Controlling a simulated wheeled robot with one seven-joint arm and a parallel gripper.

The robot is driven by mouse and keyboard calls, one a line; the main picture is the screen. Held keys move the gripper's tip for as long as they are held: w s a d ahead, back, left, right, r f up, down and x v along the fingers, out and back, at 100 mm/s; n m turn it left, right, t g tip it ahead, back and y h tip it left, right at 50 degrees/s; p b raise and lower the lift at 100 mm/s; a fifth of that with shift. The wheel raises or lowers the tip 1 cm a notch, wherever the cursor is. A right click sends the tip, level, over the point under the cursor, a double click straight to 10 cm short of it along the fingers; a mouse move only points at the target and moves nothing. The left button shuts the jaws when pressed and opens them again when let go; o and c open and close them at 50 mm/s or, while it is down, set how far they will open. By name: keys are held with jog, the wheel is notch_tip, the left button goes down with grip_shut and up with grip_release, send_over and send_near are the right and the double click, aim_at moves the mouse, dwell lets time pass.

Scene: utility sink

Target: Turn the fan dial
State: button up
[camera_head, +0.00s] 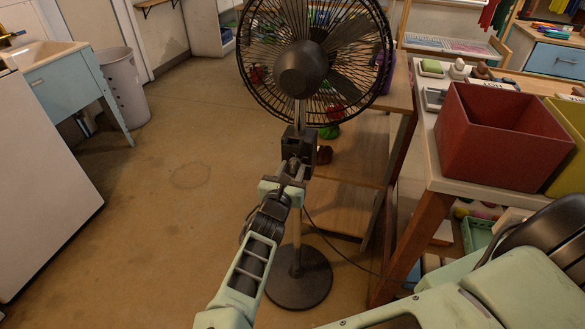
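A black standing fan (302,70) is in the middle of the head view, with its round wire cage at the top. Its pole runs down to a round dark base (300,283) on the floor. My pale green and black arm reaches up from the bottom, and my gripper (297,143) is in front of the pole, just below the fan head. Dark parts overlap there, so I cannot tell whether the gripper touches the fan. The fan dial cannot be made out. The gripper's fingers are too small and dark to tell open from shut.
A wooden shelf unit (345,195) stands right behind the fan. A white table to the right holds a red bin (502,137) and a yellow bin (568,150). A thin cable runs rightward from the pole. A grey basket (123,85) and sink (38,54) are at left; floor left of the fan is clear.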

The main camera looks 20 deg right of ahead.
grip_shut()
jog(key=shift+m, duration=0.3)
jog(key=m+p, duration=0.1)
jog(key=m, duration=0.2)
jog(key=shift+m, duration=0.4)
jog(key=m, duration=0.5)
jog(key=shift+s+d+f, duration=0.1)
jog(key=shift+f, duration=0.05)
jog(key=shift+m, duration=0.3)
grip_release()
